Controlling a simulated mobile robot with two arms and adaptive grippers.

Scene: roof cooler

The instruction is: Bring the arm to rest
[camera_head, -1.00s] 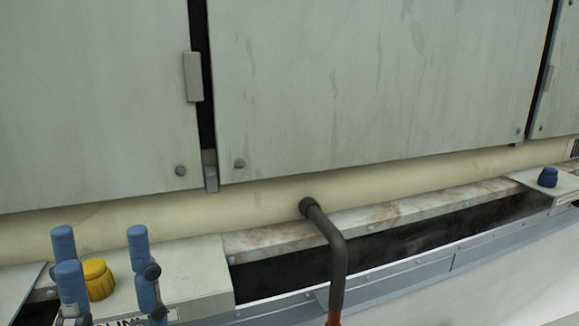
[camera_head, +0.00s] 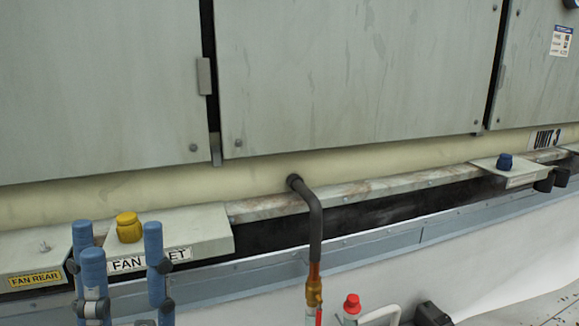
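My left gripper (camera_head: 121,248) shows at the lower left in the head view, with blue-tipped fingers pointing up. The fingers stand well apart with nothing seen between them, so it is open. It is in front of a pale box labelled "FAN ...ET" (camera_head: 205,235), hiding part of the label. A yellow knob (camera_head: 129,228) sits on this box, behind and between the fingers in the picture. I cannot tell how far the fingers are from the box. The rest of the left arm is below the frame. My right gripper is not in view.
Large grey cooler panels (camera_head: 350,75) fill the back. A dark bent pipe (camera_head: 316,225) comes out and down to a brass valve (camera_head: 314,290). A blue knob (camera_head: 505,161) sits on a box at right. A red-capped fitting (camera_head: 352,304) stands at the bottom.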

